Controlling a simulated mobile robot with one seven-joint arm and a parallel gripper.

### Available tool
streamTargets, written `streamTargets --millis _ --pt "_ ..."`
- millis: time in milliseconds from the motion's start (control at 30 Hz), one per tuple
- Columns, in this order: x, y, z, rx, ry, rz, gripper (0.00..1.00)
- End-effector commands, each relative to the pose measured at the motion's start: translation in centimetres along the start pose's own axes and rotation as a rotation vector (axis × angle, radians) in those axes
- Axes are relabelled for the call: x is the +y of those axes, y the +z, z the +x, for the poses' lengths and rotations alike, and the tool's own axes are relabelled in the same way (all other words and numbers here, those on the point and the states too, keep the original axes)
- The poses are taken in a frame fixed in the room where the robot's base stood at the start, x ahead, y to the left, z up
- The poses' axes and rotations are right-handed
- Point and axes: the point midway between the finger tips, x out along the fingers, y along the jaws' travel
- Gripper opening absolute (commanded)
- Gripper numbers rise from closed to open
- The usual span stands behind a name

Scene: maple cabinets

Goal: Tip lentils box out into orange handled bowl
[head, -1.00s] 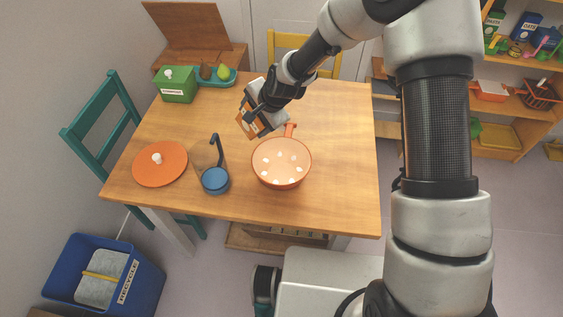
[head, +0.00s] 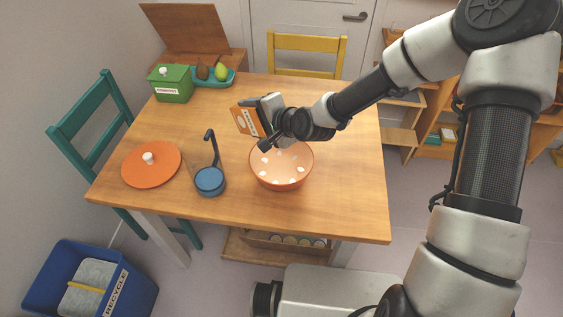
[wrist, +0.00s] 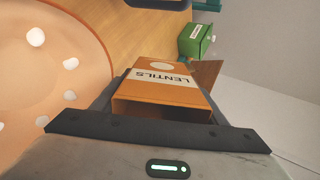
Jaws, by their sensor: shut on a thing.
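The orange lentils box (head: 246,121) is held between the fingers of my gripper (head: 264,117), above the table behind and left of the bowl. The wrist view shows the box (wrist: 160,86), with its LENTILS label upside down in that picture, between the two dark fingers (wrist: 163,106). The orange bowl (head: 270,180) with white spots inside stands upright below and in front of my gripper. Its handle is hidden behind my gripper. The bowl's spotted inside (wrist: 50,75) fills the left of the wrist view. I see no lentils in it.
A blue ladle-like tool (head: 209,180) stands left of the bowl, its dark handle upright. An orange lid (head: 150,168) lies further left. A green box (head: 170,84) and a teal tray (head: 221,78) sit at the back left. The table's right side is clear.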

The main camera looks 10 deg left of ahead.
Motion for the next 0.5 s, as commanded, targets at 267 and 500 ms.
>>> streamTargets --millis 267,500 --pt "0.31 -0.05 0.2 0.001 -0.06 0.0 0.41" --pt "0.02 0.0 0.02 0.0 -0.108 0.0 0.41"
